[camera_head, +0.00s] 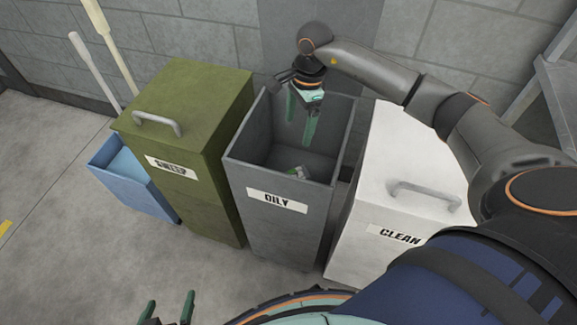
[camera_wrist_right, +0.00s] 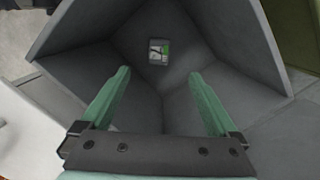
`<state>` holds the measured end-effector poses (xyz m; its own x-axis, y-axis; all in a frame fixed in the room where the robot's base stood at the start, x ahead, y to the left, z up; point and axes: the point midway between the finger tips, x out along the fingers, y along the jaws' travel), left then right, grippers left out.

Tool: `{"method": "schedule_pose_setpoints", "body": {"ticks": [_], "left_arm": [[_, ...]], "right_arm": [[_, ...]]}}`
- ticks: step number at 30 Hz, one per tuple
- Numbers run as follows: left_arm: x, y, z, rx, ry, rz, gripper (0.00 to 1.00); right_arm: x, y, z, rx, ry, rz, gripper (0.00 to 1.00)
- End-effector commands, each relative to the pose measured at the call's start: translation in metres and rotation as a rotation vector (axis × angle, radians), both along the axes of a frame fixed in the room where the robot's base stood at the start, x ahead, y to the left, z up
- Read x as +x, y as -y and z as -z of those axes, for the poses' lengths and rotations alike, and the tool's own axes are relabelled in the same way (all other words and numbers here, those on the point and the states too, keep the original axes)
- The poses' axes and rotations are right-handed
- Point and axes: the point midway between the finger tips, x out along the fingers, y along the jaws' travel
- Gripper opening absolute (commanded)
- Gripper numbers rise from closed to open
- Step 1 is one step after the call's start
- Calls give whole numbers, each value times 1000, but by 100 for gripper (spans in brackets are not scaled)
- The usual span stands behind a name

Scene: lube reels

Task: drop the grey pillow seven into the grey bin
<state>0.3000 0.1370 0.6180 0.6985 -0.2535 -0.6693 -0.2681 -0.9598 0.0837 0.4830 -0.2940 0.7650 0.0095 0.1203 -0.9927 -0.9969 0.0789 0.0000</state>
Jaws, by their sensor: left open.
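The grey bin (camera_head: 236,178), labelled OILY, stands open in the middle of the head view.
A closed green SWEEP bin (camera_head: 190,115) stands left of the grey bin, and a white CLEAN bin (camera_head: 370,205) stands right. A blue tub (camera_head: 130,180) with long handles is at the far left. The floor in front is clear.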

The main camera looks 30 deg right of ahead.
Motion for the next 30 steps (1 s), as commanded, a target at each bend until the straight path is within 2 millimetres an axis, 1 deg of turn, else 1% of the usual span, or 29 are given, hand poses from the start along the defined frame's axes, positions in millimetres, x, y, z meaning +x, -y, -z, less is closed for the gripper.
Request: {"method": "schedule_pose_setpoints", "body": {"ticks": [8, 11, 14, 21, 24, 27, 30], "left_arm": [[0, -1, 1, 1, -1, -1, 100], [1, -1, 0, 1, 0, -1, 100], [1, 0, -2, 1, 0, 0, 100], [2, 0, -7, 1, 1, 0, 100], [2, 0, -8, 0, 0, 0, 100], [1, 1, -8, -1, 0, 1, 100], [1, 1, -8, 0, -2, 1, 100]], "right_arm": [[0, 0, -1, 0, 0, 0, 100], [1, 1, -8, 0, 3, 0, 100], [1, 4, -23, -2, 4, 1, 100], [0, 10, -75, -1, 5, 2, 100], [0, 12, -95, -1, 4, 0, 100], [0, 13, -110, 0, 3, 0, 100], [-1, 14, -119, 0, 2, 0, 100]]}}
